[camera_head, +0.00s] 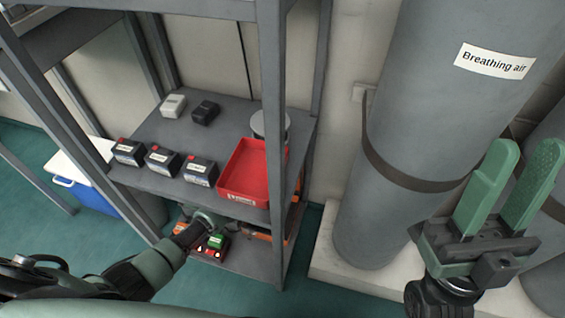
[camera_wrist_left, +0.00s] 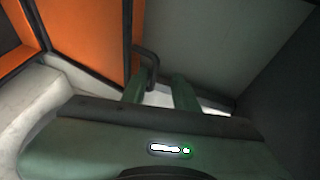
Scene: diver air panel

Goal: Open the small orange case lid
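In the head view, orange parts (camera_head: 257,235) show on the lower shelf, mostly hidden by the upper shelf and my left arm. In the left wrist view, a large orange panel (camera_wrist_left: 88,32) with dark edging fills the upper left; I cannot tell whether it is the lid. A dark bar-like handle (camera_wrist_left: 152,58) stands at its right edge. My left gripper (camera_wrist_left: 158,82) has its two green fingers apart, with the handle by the fingertips; contact is unclear. My right gripper (camera_head: 526,148) is open and empty, raised before the grey cylinder.
A red tray (camera_head: 243,200), dark batteries (camera_head: 163,160) and small boxes stand on the upper shelf. The shelf's grey post (camera_head: 272,110) rises beside my left arm's reach. A grey "Breathing air" cylinder (camera_head: 425,120) stands right. A blue cooler (camera_head: 88,196) sits left.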

